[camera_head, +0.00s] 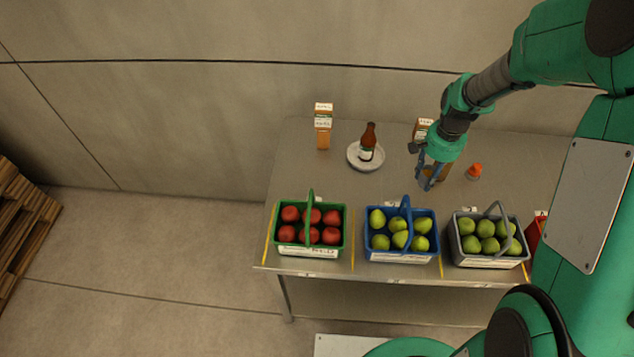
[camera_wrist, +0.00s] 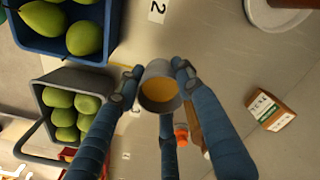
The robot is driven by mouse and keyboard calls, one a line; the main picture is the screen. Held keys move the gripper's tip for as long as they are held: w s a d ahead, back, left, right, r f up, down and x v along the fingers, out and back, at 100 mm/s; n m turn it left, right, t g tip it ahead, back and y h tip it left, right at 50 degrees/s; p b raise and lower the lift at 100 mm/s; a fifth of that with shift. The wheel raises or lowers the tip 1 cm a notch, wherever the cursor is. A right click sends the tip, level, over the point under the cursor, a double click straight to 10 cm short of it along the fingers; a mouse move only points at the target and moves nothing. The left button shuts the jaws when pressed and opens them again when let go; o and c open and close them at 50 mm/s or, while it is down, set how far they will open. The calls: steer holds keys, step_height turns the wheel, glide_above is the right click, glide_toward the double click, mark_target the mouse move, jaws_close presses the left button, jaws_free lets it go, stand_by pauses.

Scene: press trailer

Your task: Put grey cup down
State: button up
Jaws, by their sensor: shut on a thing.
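The grey cup (camera_wrist: 150,70) is between my fingers in the wrist view, its mouth toward the camera and its inside orange-yellow. My gripper (camera_wrist: 158,82) is shut on it, with blue fingers on both sides of it. In the head view my gripper (camera_head: 430,178) is over the right half of the table, behind the blue basket. There the cup is mostly hidden by the fingers and hard to make out. I cannot tell whether its base touches the table.
The table (camera_head: 310,170) bears a green basket (camera_head: 283,243) of red fruit, a blue basket (camera_head: 400,257) of pears and a grey basket (camera_head: 485,261) of green fruit along its front. A bottle (camera_head: 368,140) on a plate (camera_head: 366,165), cartons (camera_head: 323,128) and an orange-topped item (camera_head: 474,171) stand behind.

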steer(key=w+a+n+p, duration=0.1)
steer(key=w+a, duration=0.1)
steer(key=a, duration=0.7)
steer(key=w+a+p, duration=0.1)
steer(key=w+a, duration=0.2)
steer(key=a, duration=0.5)
steer(key=p, duration=0.2)
glide_above(307, 185)
steer(key=shift+r+n, duration=0.1)
steer(key=shift+n, duration=0.3)
steer(key=shift+d, duration=0.1)
steer(key=shift+f, duration=3.1)
steer(key=shift+f+b, duration=0.4)
steer(key=shift+f, duration=1.5)
steer(key=shift+f, duration=0.1)
